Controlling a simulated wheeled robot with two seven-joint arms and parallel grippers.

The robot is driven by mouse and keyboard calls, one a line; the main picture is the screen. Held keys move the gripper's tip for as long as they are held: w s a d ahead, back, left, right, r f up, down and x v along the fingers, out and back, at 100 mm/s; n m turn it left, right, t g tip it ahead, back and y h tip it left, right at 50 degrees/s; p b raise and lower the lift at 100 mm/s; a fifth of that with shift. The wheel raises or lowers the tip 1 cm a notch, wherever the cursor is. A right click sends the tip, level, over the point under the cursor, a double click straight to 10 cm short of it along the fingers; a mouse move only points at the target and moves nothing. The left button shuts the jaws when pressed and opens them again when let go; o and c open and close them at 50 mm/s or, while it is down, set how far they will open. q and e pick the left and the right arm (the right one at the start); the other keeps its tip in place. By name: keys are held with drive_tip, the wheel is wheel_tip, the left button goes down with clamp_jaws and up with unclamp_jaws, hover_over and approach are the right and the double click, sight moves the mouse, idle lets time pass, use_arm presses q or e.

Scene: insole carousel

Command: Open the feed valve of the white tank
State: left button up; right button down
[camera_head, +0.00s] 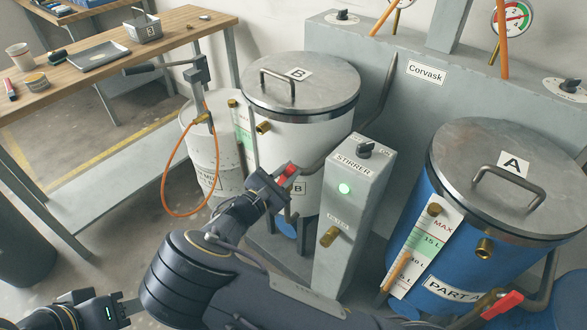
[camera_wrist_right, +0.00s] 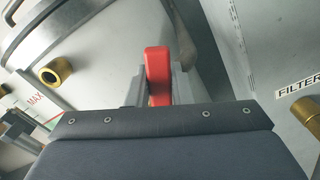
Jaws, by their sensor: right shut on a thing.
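The white tank (camera_head: 289,130), lidded and labelled B, stands at the middle back. The red handle (camera_head: 291,170) of its feed valve shows low on its right side. My right gripper (camera_head: 280,181) is at this handle and shut on it. In the right wrist view the red handle (camera_wrist_right: 158,75) stands upright between the grey fingers. The valve body is mostly hidden by my gripper. My left gripper (camera_head: 128,311) is at the lower left, far from the tank; its fingers are too little seen to judge.
The grey stirrer post (camera_head: 352,210) stands close right of the white tank. A blue tank (camera_head: 400,240) labelled A, with its own red valve handle (camera_head: 503,305), stands at the right. A drum (camera_head: 200,150) with an orange hose (camera_head: 166,180) is left. A workbench (camera_head: 185,22) stands at the upper left.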

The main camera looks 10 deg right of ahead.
drive_tip(key=n+p, duration=0.1)
drive_tip(key=w+a+r+n, duration=0.1)
drive_tip(key=shift+w+n+p, duration=0.2)
drive_tip(key=shift+n+p, duration=0.1)
drive_tip(key=shift+p, duration=0.05)
drive_tip(key=shift+w+a+f+n+p, duration=0.1)
drive_tip(key=shift+w+a+n+p, duration=0.6)
drive_tip(key=shift+n, duration=0.6)
drive_tip(key=c, duration=1.3)
unclamp_jaws()
drive_tip(key=shift+w, duration=0.1)
drive_tip(key=shift+a, duration=0.1)
drive_tip(key=v, duration=0.7)
drive_tip(key=shift+s+a+b, duration=0.25)
drive_tip(key=shift+s+b, duration=0.05)
drive_tip(key=shift+b, duration=0.1)
